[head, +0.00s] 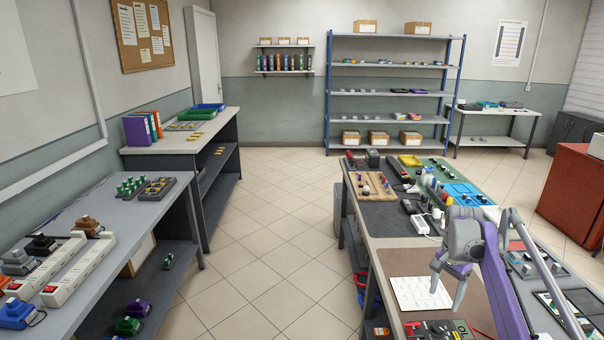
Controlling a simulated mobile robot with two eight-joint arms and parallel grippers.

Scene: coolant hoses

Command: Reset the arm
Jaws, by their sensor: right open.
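My right arm (500,285) comes in from the lower right, with purple and grey links. My right gripper (446,298) points down over the workbench, above or just beside a white printed sheet (408,293). Its two grey fingers are apart, with nothing seen between them. Whether the fingertips touch the sheet cannot be told. My left gripper is out of view.
The workbench (392,243) holds a multimeter (438,330), a white power strip (424,225), a blue tray (462,193) and many small parts. A left bench (92,205) holds power strips with plugs. Tiled floor (270,240) between the benches is clear.

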